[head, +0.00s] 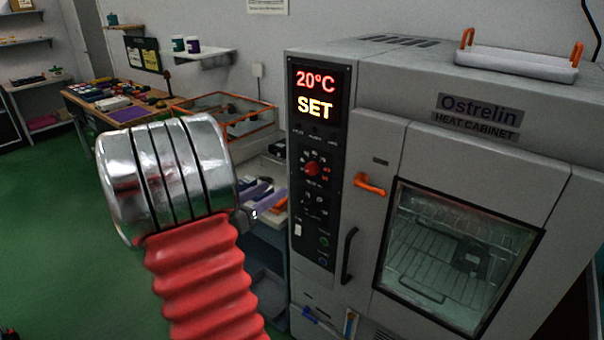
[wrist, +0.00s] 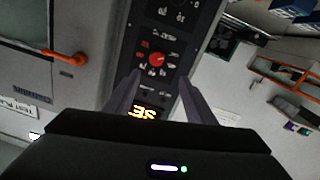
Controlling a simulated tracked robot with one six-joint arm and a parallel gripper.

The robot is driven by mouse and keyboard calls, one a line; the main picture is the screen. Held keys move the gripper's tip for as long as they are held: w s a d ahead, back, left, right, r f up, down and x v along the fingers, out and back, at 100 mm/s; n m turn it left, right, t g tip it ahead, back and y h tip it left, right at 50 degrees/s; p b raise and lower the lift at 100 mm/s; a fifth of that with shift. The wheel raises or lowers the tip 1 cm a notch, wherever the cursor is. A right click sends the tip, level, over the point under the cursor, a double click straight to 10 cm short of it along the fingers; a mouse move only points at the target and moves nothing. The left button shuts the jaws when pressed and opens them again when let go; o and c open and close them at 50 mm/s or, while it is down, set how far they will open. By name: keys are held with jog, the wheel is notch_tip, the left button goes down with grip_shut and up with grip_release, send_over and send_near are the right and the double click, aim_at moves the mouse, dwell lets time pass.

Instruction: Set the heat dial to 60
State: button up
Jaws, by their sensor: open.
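The heat cabinet (head: 450,150) stands at the right in the head view. The red heat dial (head: 312,168) sits on its dark control panel, below a display (head: 317,93) reading 20°C and SET. In the wrist view, which is turned over, the dial (wrist: 157,59) lies ahead of my gripper (wrist: 160,85). The two fingers are open and empty, pointing toward the panel, one on each side of the dial in the picture and apart from it. In the head view my arm hides most of the gripper. The dial's exact pointer position is too small to read.
An orange door latch (head: 370,184) and a black handle (head: 349,256) are close to the right of the panel. A tray with orange handles (head: 516,64) lies on top of the cabinet. A cluttered bench (head: 125,100) stands at the back left. The green floor (head: 60,220) at left is clear.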

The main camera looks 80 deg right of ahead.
aim_at(309, 170)
jog(key=shift+s+g, duration=0.3)
jog(key=x, duration=1.3)
jog(key=shift+s+d+f, duration=0.2)
jog(key=shift+d, duration=0.15)
jog(key=shift+c, duration=0.3)
jog(key=c, duration=1)
